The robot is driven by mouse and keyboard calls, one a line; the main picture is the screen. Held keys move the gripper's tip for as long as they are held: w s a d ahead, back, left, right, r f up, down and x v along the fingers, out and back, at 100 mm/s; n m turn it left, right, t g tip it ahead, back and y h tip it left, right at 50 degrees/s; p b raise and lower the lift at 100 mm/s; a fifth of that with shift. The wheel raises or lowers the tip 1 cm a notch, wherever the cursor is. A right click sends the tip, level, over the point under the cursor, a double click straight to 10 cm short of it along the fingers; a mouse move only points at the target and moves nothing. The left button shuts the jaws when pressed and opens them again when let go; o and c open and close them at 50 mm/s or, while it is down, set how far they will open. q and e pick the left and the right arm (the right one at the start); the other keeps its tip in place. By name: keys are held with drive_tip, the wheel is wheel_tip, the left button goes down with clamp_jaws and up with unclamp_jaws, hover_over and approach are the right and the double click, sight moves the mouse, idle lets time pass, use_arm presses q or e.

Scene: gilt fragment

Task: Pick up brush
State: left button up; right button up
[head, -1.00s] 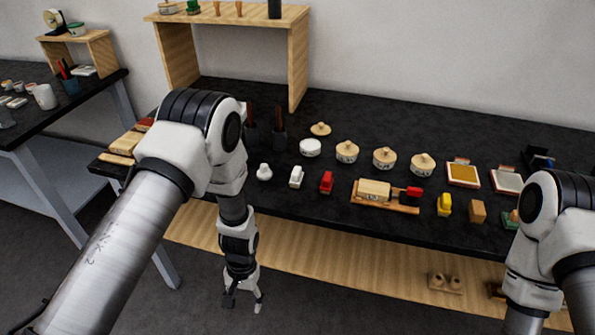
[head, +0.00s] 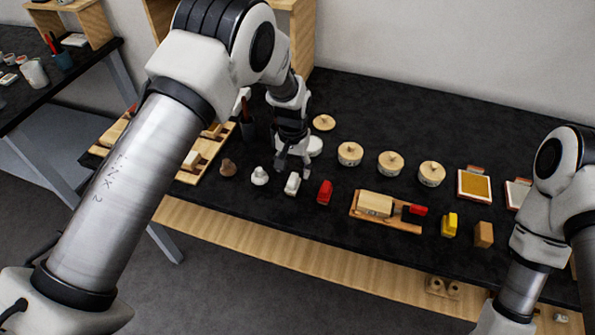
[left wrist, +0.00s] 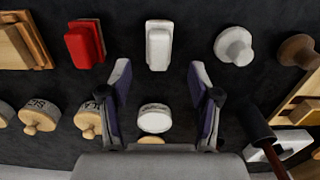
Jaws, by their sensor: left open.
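I cannot make out a brush with certainty. A dark upright holder (head: 247,125) stands left of my left gripper in the head view. In the left wrist view a dark cylinder with a thin reddish stick (left wrist: 258,128) shows at lower right; it may be the holder with a handle. My left gripper (head: 293,167) is open and points down over the black table. My right gripper is out of view.
Several lidded jars (head: 390,163), a red block (head: 324,192) and a wooden tray (head: 386,213) stand to the right. A white knob (head: 260,176) and a brown knob (head: 228,168) stand to the left. Wooden racks (head: 205,153) lie at the left edge.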

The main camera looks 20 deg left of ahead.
sight(293, 178)
use_arm(q)
drive_tip(key=shift+s+f+p, duration=0.2)
drive_tip(key=shift+s+p, duration=0.2)
drive_tip(key=shift+s, duration=0.15)
drive_tip(key=shift+s+f+p, duration=0.2)
drive_tip(key=shift+s+p, duration=0.15)
drive_tip(key=shift+s, duration=0.2)
drive_tip(key=f, duration=0.1)
drive_tip(key=w+f+p, duration=0.1)
drive_tip(key=f, duration=0.3)
drive_tip(key=shift+w, duration=0.4)
drive_tip(key=shift+s+r, duration=0.2)
drive_tip(key=shift+s, duration=0.1)
drive_tip(key=c, duration=0.4)
drive_tip(key=shift+s+d+r, duration=0.1)
drive_tip(key=shift+s, duration=0.05)
drive_tip(key=c, duration=0.6)
clamp_jaws()
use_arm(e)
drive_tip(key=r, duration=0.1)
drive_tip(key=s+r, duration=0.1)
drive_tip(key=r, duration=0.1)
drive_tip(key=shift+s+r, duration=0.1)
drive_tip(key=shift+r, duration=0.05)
